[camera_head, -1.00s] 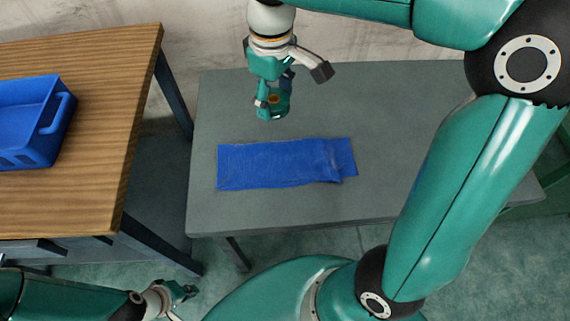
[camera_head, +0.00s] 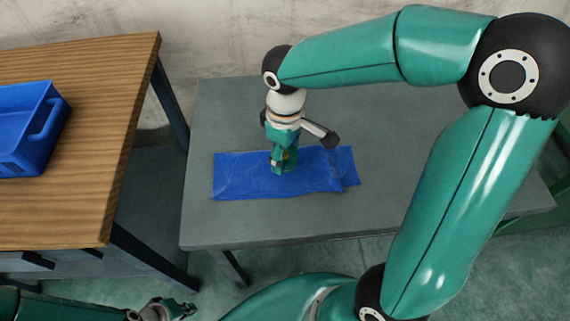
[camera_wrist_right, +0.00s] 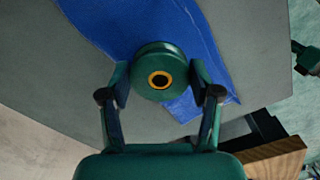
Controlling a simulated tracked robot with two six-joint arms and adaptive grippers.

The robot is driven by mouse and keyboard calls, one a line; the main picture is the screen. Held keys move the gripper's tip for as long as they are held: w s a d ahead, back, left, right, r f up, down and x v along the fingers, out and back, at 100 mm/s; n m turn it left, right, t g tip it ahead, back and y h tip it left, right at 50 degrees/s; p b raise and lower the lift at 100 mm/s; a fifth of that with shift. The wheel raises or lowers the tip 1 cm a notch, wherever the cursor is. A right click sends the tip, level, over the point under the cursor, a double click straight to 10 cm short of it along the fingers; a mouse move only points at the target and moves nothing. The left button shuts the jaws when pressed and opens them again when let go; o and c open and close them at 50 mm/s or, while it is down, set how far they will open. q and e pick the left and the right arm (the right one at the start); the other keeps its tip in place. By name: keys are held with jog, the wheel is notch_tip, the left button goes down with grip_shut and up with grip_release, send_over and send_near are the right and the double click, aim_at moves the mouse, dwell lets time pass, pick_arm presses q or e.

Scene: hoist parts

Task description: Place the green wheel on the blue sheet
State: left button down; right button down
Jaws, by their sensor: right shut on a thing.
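The blue sheet (camera_head: 235,175) lies flat on the grey table, with a folded or doubled part at its right end. It also shows in the right wrist view (camera_wrist_right: 110,22). My right gripper (camera_head: 283,168) points down over the middle of the sheet. In the right wrist view, my right gripper (camera_wrist_right: 159,88) is shut on the green wheel (camera_wrist_right: 158,58), which has a yellow ring around a dark centre. I cannot tell whether the wheel touches the sheet. My left gripper (camera_head: 172,311) is at the bottom left, far from the sheet; its finger opening is unclear.
The grey table (camera_head: 225,115) has free room around the sheet. A wooden table (camera_head: 110,130) stands at the left with a blue crate (camera_head: 38,140) on it, and a gap separates the two tables. A wall is behind.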

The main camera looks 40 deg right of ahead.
aim_at(286, 174)
jog(key=shift+f+b, duration=0.3)
jog(key=shift+f, duration=1.85)
jog(key=shift+s+a+f+b, duration=0.1)
jog(key=shift+s+f+b, duration=0.1)
jog(key=shift+f+b, duration=0.5)
jog(key=c, duration=0.7)
grip_release()
jog(key=o, duration=0.5)
jog(key=shift+f, duration=0.1)
jog(key=shift+c, duration=0.2)
jog(key=shift+w, duration=0.1)
jog(key=shift+r, duration=0.25)
